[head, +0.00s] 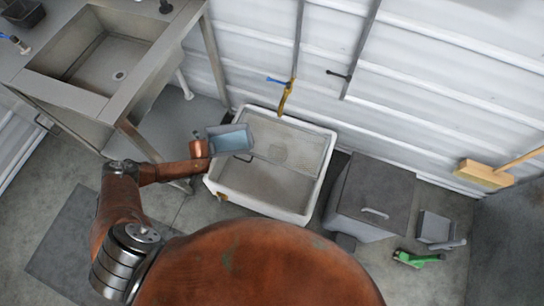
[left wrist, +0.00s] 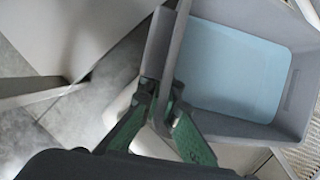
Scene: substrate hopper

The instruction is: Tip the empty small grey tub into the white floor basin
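The small grey tub (head: 214,131) is in the air over the upper left part of the white floor basin (head: 262,182) in the head view. A flat pale blue surface, like water, shows inside it. The tub looks roughly level. In the left wrist view the tub (left wrist: 232,128) fills the upper right, and my left gripper (left wrist: 166,88) is shut on its near wall with its green fingers. In the head view the fingers are mostly hidden beside the tub. The basin floor looks bare, with a drain grid. My right gripper is not in view.
A steel sink bench (head: 118,75) stands at upper left. A yellow-brown tap (head: 286,97) hangs over the basin's back edge. A grey lidded bin (head: 374,195) stands right of the basin. A grey scoop (head: 436,227) and a green tool (head: 418,259) lie on the floor at right.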

